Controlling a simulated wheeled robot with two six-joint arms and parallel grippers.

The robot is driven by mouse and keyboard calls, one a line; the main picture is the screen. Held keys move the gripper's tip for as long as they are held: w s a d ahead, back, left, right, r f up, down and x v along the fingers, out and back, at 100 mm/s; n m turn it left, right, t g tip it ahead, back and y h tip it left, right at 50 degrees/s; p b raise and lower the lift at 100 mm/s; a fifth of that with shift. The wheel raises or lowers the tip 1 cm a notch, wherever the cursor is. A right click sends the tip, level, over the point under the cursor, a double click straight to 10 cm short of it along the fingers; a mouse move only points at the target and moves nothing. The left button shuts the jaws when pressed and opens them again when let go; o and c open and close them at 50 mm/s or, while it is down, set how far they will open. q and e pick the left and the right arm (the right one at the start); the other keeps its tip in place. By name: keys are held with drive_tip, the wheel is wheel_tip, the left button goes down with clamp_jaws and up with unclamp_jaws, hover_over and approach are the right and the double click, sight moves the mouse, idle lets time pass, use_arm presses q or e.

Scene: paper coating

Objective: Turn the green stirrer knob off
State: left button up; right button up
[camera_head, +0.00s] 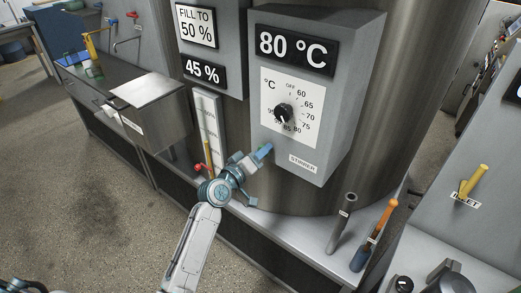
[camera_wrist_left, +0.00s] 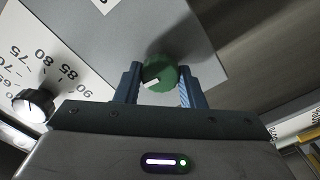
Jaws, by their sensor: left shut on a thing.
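The green stirrer knob (camera_wrist_left: 165,68) sits on the grey control box between my left gripper's two blue fingers in the left wrist view. A white pointer mark on its face points toward the lower left of that view. My left gripper (camera_head: 264,151) is shut on this knob, at the lower left of the box face in the head view, left of the STIRRER label (camera_head: 303,163). The fingers mostly hide the knob in the head view. My right gripper is not in view.
A black temperature dial (camera_head: 284,114) is just above the gripper, under an 80 °C display (camera_head: 291,50). A red-and-yellow lever (camera_head: 208,155) stands left of my wrist. Grey (camera_head: 341,222) and orange-handled (camera_head: 376,233) tools stand at the lower right.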

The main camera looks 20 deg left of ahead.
use_arm(q)
drive_tip(key=shift+n, duration=0.6)
drive_tip(key=shift+p, duration=0.3)
drive_tip(key=o, duration=1)
drive_tip(key=shift+b+v, duration=1.25)
drive_tip(key=shift+v, duration=4.15)
